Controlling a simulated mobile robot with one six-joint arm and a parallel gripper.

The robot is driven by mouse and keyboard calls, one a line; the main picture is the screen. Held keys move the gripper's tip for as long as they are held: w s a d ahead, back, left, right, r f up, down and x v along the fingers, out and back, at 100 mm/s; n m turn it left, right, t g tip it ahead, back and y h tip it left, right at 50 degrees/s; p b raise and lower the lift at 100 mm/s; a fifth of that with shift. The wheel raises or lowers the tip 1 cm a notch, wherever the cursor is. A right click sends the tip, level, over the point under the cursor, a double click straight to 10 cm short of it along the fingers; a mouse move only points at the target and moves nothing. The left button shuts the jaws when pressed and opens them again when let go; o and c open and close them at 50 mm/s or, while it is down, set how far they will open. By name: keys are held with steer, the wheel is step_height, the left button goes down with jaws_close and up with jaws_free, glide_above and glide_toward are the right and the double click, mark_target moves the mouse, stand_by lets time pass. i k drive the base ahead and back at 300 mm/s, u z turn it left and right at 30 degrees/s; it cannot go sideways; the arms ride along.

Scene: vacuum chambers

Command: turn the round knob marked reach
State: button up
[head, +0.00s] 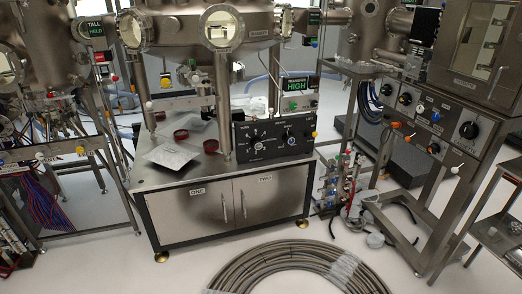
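Several round knobs show, but their small labels cannot be read, so I cannot tell which is marked reach. A black control box (272,140) on the steel cabinet carries a black knob (258,146) at its left and a knob with a blue centre (289,137) at its right. A large black knob (469,130) sits on the grey panel at the right. Smaller black knobs (405,98) are on that panel's upper left. My gripper is not in view.
The steel cabinet (280,190) with doors ONE and TWO stands in the middle. A coiled hose (250,272) lies on the floor before it. Loose fittings and cables (345,195) clutter the floor between cabinet and right frame. A steel cart (497,238) stands at the right edge.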

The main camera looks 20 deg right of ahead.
mark_target(288, 138)
steer(key=z, duration=0.2)
steer(key=k, duration=0.1)
steer(key=u, duration=0.45)
steer(key=i, duration=1.8)
steer(key=z, duration=0.25)
steer(key=k, duration=0.95)
steer(key=z, duration=0.05)
